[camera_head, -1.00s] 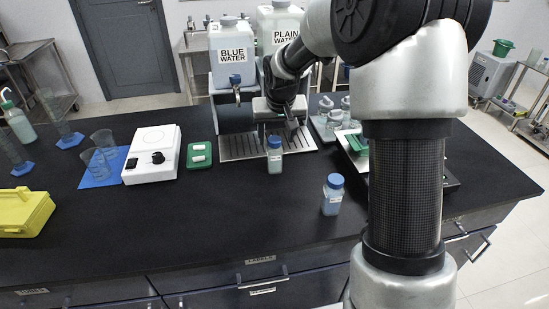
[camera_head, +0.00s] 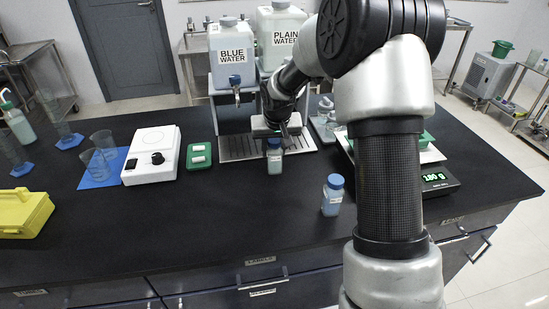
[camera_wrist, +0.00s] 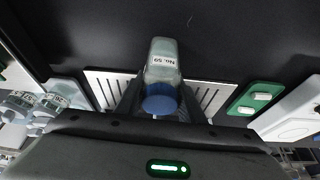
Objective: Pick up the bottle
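A small bottle with a blue cap and pale grey-green contents (camera_head: 274,162) stands upright on the black bench, just in front of the slotted metal drip tray. In the wrist view the same bottle (camera_wrist: 163,62) shows a label reading "No. 59", its cap toward my gripper. My gripper (camera_head: 277,138) is at the bottle's cap, coming from behind and above. In the wrist view its dark fingers stand apart on both sides of the bottle, so it looks open; contact cannot be told. A second blue-capped bottle with bluish contents (camera_head: 332,198) stands nearer the front right.
The drip tray (camera_head: 238,148) lies under the blue water (camera_head: 230,62) and plain water (camera_head: 283,40) tanks. A green holder (camera_head: 199,155) and white stirrer (camera_head: 151,155) stand left, a scale (camera_head: 437,179) right.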

